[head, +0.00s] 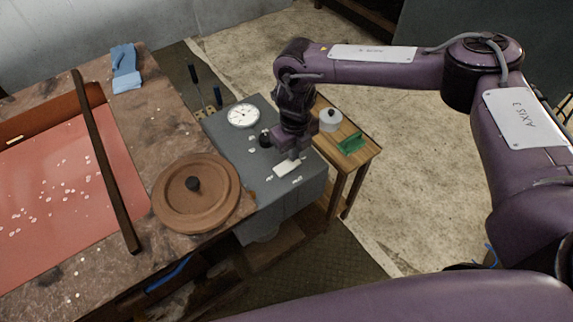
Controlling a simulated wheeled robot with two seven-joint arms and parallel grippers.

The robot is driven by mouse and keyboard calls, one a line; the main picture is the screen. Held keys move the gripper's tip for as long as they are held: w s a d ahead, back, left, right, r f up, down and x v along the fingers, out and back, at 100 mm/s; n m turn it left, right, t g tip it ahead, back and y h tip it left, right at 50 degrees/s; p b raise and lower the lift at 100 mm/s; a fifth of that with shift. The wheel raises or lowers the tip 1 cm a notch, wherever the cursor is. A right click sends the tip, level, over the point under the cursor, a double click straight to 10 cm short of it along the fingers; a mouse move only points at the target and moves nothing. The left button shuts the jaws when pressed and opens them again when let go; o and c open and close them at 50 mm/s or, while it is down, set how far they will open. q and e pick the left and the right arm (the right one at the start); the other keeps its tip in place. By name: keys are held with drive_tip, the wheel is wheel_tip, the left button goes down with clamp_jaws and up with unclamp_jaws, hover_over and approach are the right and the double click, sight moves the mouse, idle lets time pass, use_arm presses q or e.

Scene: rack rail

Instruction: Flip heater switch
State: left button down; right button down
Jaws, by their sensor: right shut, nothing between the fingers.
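The heater is a grey box (226,133) standing right of the workbench. Its top carries a round white dial (243,116), a small black knob (265,138) and a white rectangular switch plate (287,169) with small white marks around it. My right gripper (291,156) points down over the heater top, shut and empty, right beside the far edge of the white plate. I cannot tell whether its fingertips touch the plate. The wrist hides part of the heater's far right side. My left gripper is not in view.
A wooden stool (367,149) with a white lidded pot (329,120) and a green holder (352,143) stands close behind the gripper. The bench (150,120) holds a round brown lid (217,180), a red tray (75,165), a dark bar (104,163) and blue gloves (125,68).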

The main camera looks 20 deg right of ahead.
drive_tip(key=shift+f+b, duration=0.45)
drive_tip(key=shift+f, duration=0.2)
drive_tip(key=shift+r+p, duration=2.6)
drive_tip(key=shift+r, duration=0.95)
